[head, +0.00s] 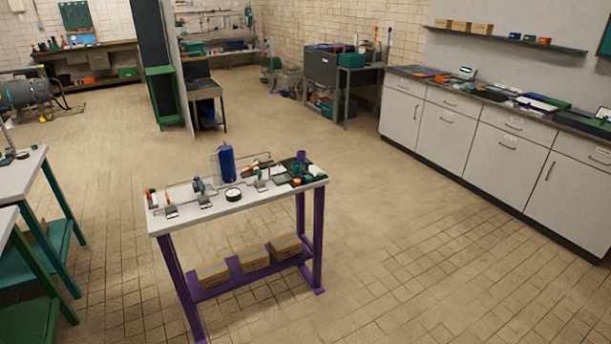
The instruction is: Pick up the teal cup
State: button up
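A white-topped table with purple legs (231,201) stands in the middle of the head view with several small items on it. Near its right end are small dark teal shapes (290,164), close to a small purple item (301,155). They are too small and crowded for me to tell whether one is the teal cup. My gripper is not in view.
A blue cylinder (227,163) stands upright at the table's back. Boxes (252,258) sit on its lower shelf. Green-legged tables (60,215) stand at left, and a cluttered counter (475,90) runs along the right wall. Tiled floor (430,260) is clear right of the table.

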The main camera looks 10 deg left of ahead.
aim_at(297, 168)
jog(key=z, duration=1.05)
jog(key=k, duration=0.2)
jog(key=u, duration=2.95)
jog(key=i, duration=1)
jog(key=u, duration=0.15)
jog(key=k, duration=0.45)
jog(key=u, duration=0.05)
